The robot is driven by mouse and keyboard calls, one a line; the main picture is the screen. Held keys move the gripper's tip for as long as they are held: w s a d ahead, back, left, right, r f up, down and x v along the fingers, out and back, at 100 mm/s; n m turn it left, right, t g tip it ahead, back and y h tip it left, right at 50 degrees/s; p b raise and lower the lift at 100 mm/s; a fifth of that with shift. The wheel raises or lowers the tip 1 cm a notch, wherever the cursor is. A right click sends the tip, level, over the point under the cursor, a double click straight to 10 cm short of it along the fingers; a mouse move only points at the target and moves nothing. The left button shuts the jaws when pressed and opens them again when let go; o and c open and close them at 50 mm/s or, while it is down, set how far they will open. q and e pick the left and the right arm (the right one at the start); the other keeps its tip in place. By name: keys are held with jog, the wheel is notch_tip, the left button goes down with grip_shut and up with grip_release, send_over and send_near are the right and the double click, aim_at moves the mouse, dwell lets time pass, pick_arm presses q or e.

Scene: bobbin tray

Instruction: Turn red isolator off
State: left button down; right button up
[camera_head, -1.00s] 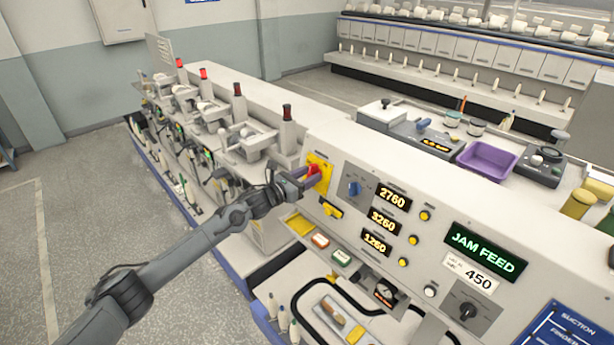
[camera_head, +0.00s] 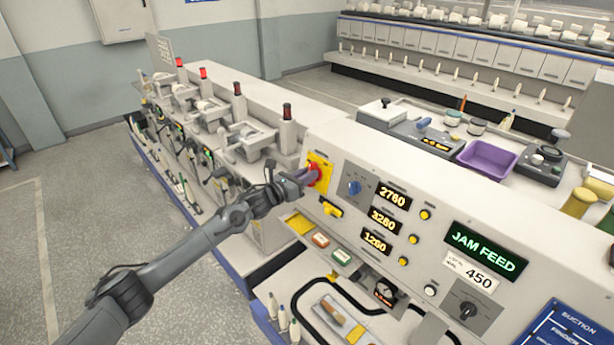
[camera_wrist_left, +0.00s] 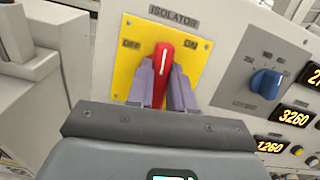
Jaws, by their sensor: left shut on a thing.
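The red isolator handle (camera_wrist_left: 162,72) sits on a yellow plate (camera_wrist_left: 124,60) marked ISOLATOR, with OFF at the left and ON at the right. Its white line stands close to upright in the left wrist view, between the two labels. My left gripper (camera_wrist_left: 162,88) has a purple finger on each side of the handle and is shut on it. In the head view my left gripper (camera_head: 304,176) is at the yellow plate (camera_head: 320,162), and its fingers cover part of the red handle (camera_head: 314,172). My right gripper is not in view.
A blue knob (camera_wrist_left: 267,83) is just right of the plate. A yellow handle (camera_head: 331,209) sits below it, with red and green buttons lower down. A purple tray (camera_head: 487,160) lies on top. Lamp posts and winding heads stand left of the panel.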

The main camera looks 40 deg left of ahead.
pick_arm(q)
jog(key=n+y, duration=0.1)
jog(key=n, duration=0.6)
jog(key=n+y+p, duration=0.1)
jog(key=n, duration=0.1)
jog(key=shift+a+r+g+y, duration=0.1)
jog(key=shift+g+y, duration=0.2)
jog(key=n+p, duration=0.2)
jog(key=n, duration=0.3)
jog(key=shift+g+y, duration=0.4)
jog(key=shift+a+f+n+g+p, duration=0.1)
jog(key=shift+n+g+p, duration=0.15)
jog(key=shift+n+p, duration=0.65)
jog(key=shift+f+n+g+p, duration=0.1)
jog(key=shift+n+g+p, duration=0.25)
jog(key=shift+n, duration=1.05)
jog(key=c, duration=1)
grip_release()
jog(key=shift+s, duration=0.15)
